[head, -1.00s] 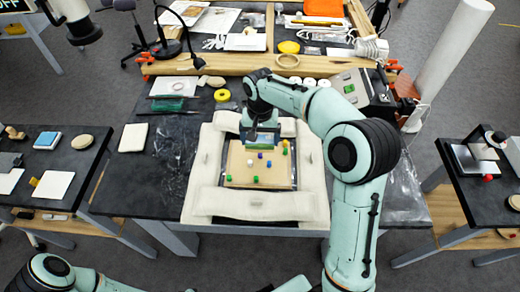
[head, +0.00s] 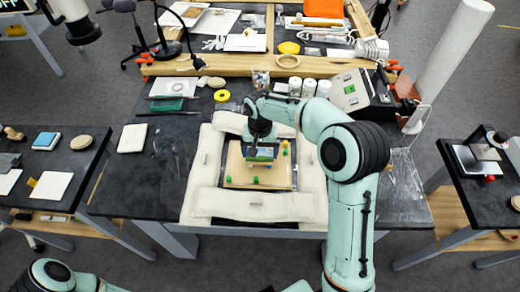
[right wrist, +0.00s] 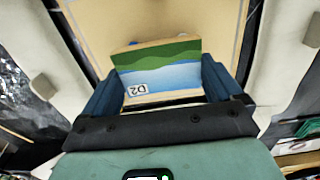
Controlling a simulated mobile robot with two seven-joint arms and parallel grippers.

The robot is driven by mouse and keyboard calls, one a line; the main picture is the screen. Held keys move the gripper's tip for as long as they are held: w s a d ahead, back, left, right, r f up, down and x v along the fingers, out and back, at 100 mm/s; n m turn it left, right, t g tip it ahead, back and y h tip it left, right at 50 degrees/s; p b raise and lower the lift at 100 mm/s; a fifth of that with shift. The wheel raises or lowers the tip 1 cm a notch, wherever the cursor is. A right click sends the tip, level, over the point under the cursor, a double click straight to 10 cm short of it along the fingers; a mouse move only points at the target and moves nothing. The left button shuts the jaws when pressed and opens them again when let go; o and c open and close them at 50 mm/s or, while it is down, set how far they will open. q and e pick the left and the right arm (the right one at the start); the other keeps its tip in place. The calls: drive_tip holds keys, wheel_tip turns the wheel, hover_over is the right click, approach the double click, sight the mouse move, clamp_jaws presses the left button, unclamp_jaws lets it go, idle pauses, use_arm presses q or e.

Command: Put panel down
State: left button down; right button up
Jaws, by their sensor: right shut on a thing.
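A small painted panel with green, blue and white bands (head: 262,153) is held over a tan board (head: 238,178) in the middle of the table. In the right wrist view the panel (right wrist: 160,68) shows a "D2" label and a light wooden edge. My right gripper (head: 261,146) is shut on it, with one dark blue finger at each side. Whether the panel's lower edge touches the board cannot be told. The panel hides part of the board. My left gripper is out of view; only part of its arm shows at the lower left.
White padded cushions (head: 252,205) surround the board on the dark table (head: 145,185). Small green and yellow blocks (head: 285,152) lie on the board. A yellow ring (head: 221,96), white jars (head: 309,87) and a grey box device (head: 352,92) stand behind. The table's left side is mostly clear.

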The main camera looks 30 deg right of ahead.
sight(260, 154)
drive_tip(key=shift+f, duration=0.2)
drive_tip(key=o, duration=0.7)
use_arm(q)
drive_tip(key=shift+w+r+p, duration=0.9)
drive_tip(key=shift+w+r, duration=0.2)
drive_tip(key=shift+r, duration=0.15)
use_arm(e)
wheel_tip(260, 154, up, 13)
drive_tip(key=shift+r, duration=0.15)
